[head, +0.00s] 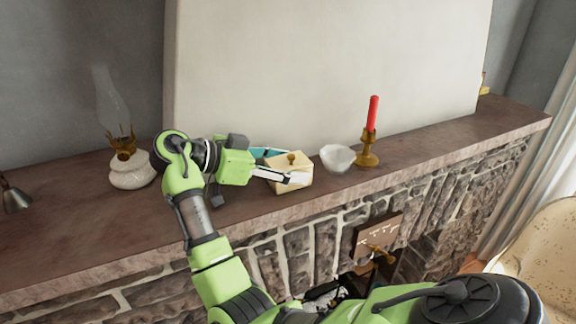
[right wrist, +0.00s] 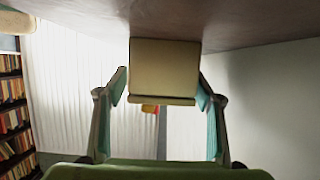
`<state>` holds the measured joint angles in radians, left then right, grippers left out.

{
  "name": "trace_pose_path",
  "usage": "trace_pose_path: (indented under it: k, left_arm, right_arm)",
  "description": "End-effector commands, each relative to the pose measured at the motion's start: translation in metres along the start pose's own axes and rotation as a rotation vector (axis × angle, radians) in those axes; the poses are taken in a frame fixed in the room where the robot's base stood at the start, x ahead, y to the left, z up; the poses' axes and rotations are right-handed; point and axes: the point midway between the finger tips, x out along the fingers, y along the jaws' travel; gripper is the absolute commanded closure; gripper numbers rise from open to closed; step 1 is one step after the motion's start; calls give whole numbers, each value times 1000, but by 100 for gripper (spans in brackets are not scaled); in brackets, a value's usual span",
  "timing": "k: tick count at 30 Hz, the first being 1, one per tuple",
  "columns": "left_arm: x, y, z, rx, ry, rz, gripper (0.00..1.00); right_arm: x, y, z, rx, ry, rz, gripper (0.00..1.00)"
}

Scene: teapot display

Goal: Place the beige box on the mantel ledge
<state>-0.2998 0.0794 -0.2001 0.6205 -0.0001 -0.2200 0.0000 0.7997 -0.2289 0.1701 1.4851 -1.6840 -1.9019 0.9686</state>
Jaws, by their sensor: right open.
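The beige box (head: 295,184) sits on the mantel ledge (head: 90,232), near its front edge, with a small brass-coloured knob on top. My right gripper (head: 283,166) reaches in from the left at the box's height. Its fingers are apart, one on the near side of the box and one on the far side. In the right wrist view the box (right wrist: 165,68) lies between the two open fingers (right wrist: 163,98), with a gap on each side, and meets the ledge surface (right wrist: 240,22) at the top of that upside-down picture. My left gripper is not seen.
A white bowl (head: 337,158) stands just right of the box, then a red candle (head: 372,113) in a brass holder (head: 368,150). An oil lamp (head: 131,170) stands left, close to my arm. A large pale panel (head: 330,70) backs the ledge.

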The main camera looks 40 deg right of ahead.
Motion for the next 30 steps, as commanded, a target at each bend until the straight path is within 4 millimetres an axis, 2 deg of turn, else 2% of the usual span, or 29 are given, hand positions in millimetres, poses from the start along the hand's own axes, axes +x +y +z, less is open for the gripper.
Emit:
trace_pose_path:
  k: [1, 5, 15, 20, 30]
  left_arm:
    - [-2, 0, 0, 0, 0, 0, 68]
    - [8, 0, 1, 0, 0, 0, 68]
    - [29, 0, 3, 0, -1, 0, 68]
    - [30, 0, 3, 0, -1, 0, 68]
    - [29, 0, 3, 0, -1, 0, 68]
  right_arm:
    - [-1, 0, -3, 1, 0, 0, 39]
    - [-14, -1, 1, 1, -2, -2, 39]
    - [-67, -1, 1, 0, -2, -2, 39]
    - [-76, 0, -1, 1, 0, 0, 39]
    - [-76, 0, -1, 0, 0, 0, 39]
